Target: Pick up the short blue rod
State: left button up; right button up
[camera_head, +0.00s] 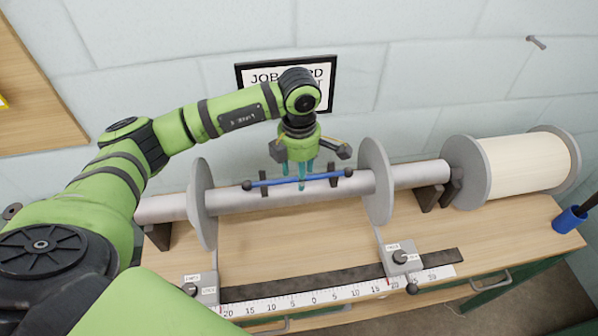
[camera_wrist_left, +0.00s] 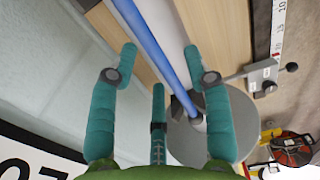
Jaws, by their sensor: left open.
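The short blue rod (camera_head: 290,181) has a dark ball at each end. In the left wrist view the blue rod (camera_wrist_left: 160,48) runs slantwise between the spread fingers of the open gripper (camera_wrist_left: 163,62). The fingers hold nothing, and I cannot tell whether any touches the rod. My right gripper is not in view.
Two grey discs (camera_head: 376,182) (camera_head: 203,205) flank the rod on the beam (camera_head: 225,200). A large cream roll (camera_head: 530,167) stands at the right, with a blue cup (camera_head: 570,220) nearby. A scale (camera_head: 330,295) with two labelled sliders runs along the table front. A framed card hangs behind.

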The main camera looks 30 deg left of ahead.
pick_arm(q)
jog(key=shift+w+a+f, duration=0.2)
jog(key=shift+a+f, duration=0.05)
jog(key=shift+f, duration=0.35)
jog(key=shift+s+d+r, duration=0.1)
jog(key=shift+d, duration=0.05)
grip_shut()
jog(key=shift+r, duration=0.15)
